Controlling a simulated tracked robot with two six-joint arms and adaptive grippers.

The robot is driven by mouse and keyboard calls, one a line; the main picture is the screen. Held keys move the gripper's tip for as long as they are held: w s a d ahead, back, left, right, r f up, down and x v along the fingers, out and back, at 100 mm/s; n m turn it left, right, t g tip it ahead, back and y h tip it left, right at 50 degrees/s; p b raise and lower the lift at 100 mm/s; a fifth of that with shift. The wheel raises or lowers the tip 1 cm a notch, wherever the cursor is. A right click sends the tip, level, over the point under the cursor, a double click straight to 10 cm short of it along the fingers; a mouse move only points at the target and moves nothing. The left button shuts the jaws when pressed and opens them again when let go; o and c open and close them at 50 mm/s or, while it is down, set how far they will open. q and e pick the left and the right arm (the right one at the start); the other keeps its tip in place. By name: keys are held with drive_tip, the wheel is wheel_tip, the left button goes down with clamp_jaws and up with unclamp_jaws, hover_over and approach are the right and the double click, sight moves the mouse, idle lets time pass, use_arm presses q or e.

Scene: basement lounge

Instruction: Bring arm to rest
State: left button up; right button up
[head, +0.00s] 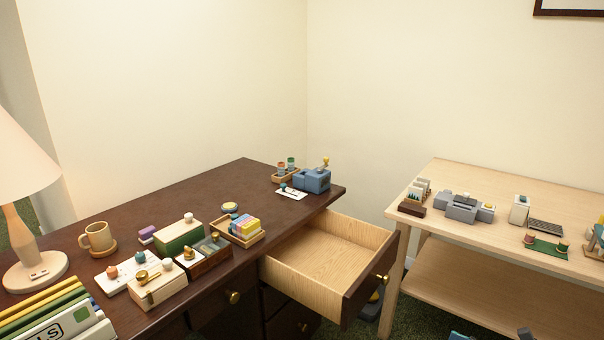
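Neither of my grippers can be made out in the head view. The dark brown desk (150,222) fills the left and middle. Its top drawer (334,252) is pulled well out on the right side, and its pale wooden inside looks empty. A blue shape (459,336) and a dark grey shape (525,333) poke in at the bottom edge. They are too cut off for me to tell what they are.
A lamp (30,240), a mug (98,238), a green box (180,236) and a card tray (238,231) stand on the desk. A blue device (313,180) sits near its far corner. A light wooden table (470,180) with several small items stands right, across a gap.

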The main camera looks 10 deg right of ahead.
drive_tip(key=w+a+n+g+y, duration=0.25)
drive_tip(key=a+g+y, duration=0.2)
drive_tip(key=a, duration=1.15)
drive_tip(key=s+a+f+n+g+h, duration=0.1)
drive_tip(key=s+a+f+n+g, duration=0.1)
drive_tip(key=s+a+f+g, duration=0.3)
drive_tip(key=s+a+f+n+g+h, duration=0.1)
drive_tip(key=s+a+f+n+g, duration=0.15)
drive_tip(key=a, duration=0.45)
drive_tip(key=s+a+f+n+g+h, duration=0.2)
drive_tip(key=s+f+n+g+h, duration=0.15)
drive_tip(key=s, duration=0.45)
drive_tip(key=s+a+f+n+g+h, duration=0.25)
drive_tip(key=s+f+n, duration=0.25)
drive_tip(key=s, duration=0.3)
drive_tip(key=s+d+f+n+t+h, duration=0.3)
drive_tip(key=f+n+h, duration=0.25)
drive_tip(key=n, duration=0.35)
drive_tip(key=w+f+n+t, duration=0.1)
drive_tip(key=w+n+t, duration=0.2)
drive_tip(key=w, duration=0.2)
use_arm(q)
wheel_tip(320, 180, up, 22)
drive_tip(key=p, duration=2.2)
drive_tip(key=shift+w, duration=0.25)
use_arm(e)
wheel_tip(320, 180, up, 22)
drive_tip(key=shift+d, duration=0.4)
